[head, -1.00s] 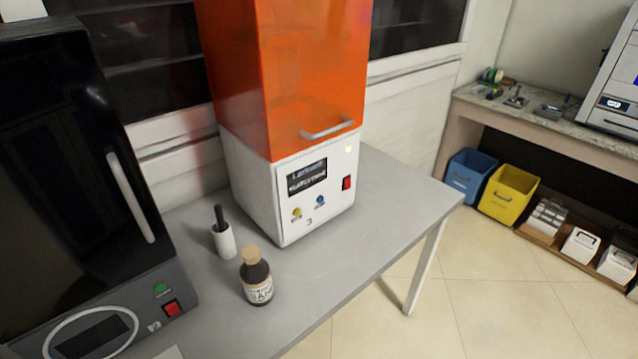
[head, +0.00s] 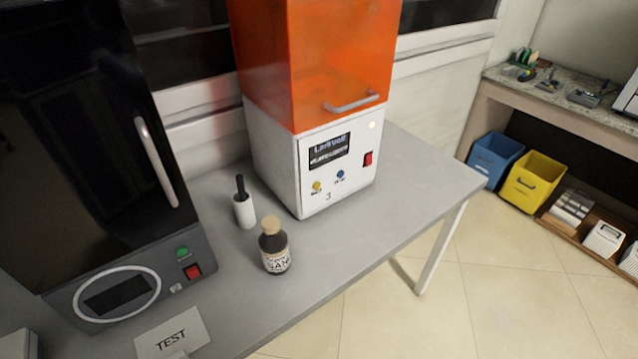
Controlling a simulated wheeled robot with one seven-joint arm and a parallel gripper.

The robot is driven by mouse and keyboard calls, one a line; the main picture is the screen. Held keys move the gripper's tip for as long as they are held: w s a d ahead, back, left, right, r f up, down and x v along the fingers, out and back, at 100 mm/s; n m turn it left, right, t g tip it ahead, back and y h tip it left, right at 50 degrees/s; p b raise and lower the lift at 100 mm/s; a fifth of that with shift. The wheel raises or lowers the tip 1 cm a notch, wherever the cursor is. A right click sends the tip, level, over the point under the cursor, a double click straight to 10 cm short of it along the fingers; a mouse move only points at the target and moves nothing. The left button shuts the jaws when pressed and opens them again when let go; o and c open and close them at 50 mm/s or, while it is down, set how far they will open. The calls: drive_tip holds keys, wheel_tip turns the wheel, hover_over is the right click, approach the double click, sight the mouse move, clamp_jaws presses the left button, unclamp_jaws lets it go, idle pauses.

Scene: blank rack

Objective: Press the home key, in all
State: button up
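A machine with an orange hood and white base (head: 285,165) stands on the grey table. Its front has a dark display (head: 329,150), a yellow button (head: 317,186), a blue button (head: 340,174) and a red switch (head: 368,159). Small labels under the buttons are too blurred to read, so I cannot tell which is the home key. My gripper is not in view.
A TEST card (head: 172,335) lies at the front. Blue (head: 494,160) and yellow (head: 532,182) bins sit under the right bench. The table's right part is clear.

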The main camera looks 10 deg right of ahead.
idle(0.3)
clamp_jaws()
